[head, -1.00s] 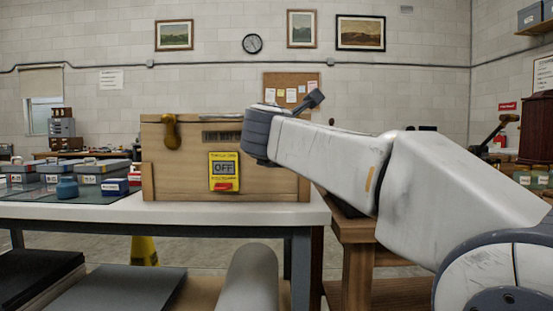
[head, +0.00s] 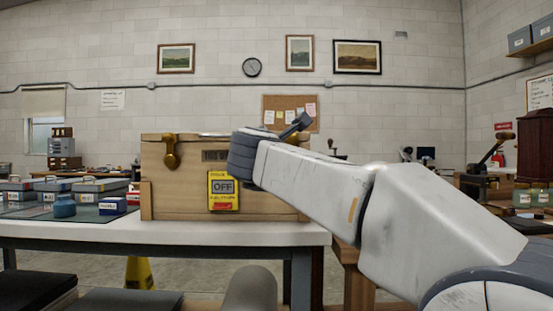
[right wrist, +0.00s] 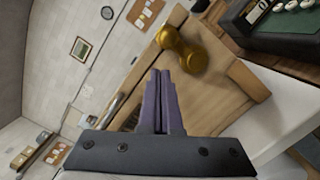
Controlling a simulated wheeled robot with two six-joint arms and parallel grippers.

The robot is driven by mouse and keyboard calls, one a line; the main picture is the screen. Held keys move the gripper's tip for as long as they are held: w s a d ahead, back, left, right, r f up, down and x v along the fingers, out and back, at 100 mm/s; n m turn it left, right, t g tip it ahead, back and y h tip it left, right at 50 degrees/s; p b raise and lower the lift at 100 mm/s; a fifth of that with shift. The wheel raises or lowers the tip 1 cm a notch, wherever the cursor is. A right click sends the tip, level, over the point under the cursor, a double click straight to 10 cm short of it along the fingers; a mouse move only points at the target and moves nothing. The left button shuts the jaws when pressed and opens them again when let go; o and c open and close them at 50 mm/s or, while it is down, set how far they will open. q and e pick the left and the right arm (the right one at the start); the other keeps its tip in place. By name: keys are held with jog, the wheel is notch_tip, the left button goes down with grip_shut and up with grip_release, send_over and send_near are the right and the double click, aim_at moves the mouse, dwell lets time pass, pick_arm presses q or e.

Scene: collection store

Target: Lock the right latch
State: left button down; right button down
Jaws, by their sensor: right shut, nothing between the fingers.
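The wooden box (head: 160,195) stands on the white table. My right arm crosses the box's right part and hides most of the right latch in the head view. In the right wrist view, the brass right latch (right wrist: 182,48) lies just beyond my right gripper (right wrist: 163,76). The gripper's fingers are together, empty, and appear apart from the latch. I cannot tell whether the latch is locked. My left gripper is out of view.
Small lidded boxes (head: 95,186), a blue jar (head: 64,206) and a small blue-and-white box (head: 112,206) stand left of the wooden box. Green-labelled containers (head: 530,198) stand on a surface at the right. A yellow floor sign (head: 139,273) shows under the table.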

jog(key=s+a+f, duration=0.1)
jog(key=s+a, duration=0.1)
jog(key=s, duration=0.8)
jog(key=shift+a+f+b, duration=0.25)
jog(key=shift+a+b, duration=0.15)
